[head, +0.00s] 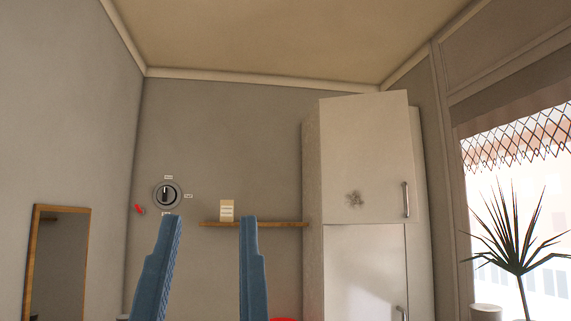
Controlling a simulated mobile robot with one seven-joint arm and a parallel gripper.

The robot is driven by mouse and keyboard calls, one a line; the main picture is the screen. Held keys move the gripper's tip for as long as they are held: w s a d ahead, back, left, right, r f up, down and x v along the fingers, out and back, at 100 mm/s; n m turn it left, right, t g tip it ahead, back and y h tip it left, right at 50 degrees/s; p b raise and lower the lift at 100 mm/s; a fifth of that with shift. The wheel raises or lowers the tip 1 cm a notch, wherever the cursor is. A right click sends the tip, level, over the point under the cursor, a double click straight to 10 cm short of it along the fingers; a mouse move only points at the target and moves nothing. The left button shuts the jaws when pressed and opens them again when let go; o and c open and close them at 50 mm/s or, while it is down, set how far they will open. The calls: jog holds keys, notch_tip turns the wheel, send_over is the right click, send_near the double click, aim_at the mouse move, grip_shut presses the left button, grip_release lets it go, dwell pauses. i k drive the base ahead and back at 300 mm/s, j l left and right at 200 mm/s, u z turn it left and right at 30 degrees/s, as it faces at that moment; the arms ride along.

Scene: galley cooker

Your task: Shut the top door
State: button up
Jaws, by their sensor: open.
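The tall pale cabinet (312,200) stands right of centre in the head view. Its top door (362,150) has a vertical metal handle (406,200) near its right edge and a dark smudge low on its face. The door looks ajar, with its handle edge standing out in front of the cabinet; how far is hard to tell. My gripper (210,219) points up at the bottom of the view, left of the cabinet. Its two blue fingers are wide apart with nothing between them. It is apart from the door in the picture.
Below is a lower door (362,265) with its own handle (401,313). A wooden shelf (270,224) with a small card (227,210) meets the cabinet's left side. A round dial (167,195) is on the wall. A spiky plant (522,250) stands by the window at right.

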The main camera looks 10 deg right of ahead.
aim_at(368, 170)
jog(key=i+l+z, duration=0.15)
jog(key=i+l, duration=0.2)
jog(key=i, duration=0.35)
jog(key=i+l+z, duration=0.2)
jog(key=i, duration=0.5)
jog(key=i+l+z, duration=0.15)
jog(key=i+l, duration=0.15)
jog(key=i, duration=0.45)
jog(key=i+l+z, duration=0.15)
jog(key=i, duration=0.55)
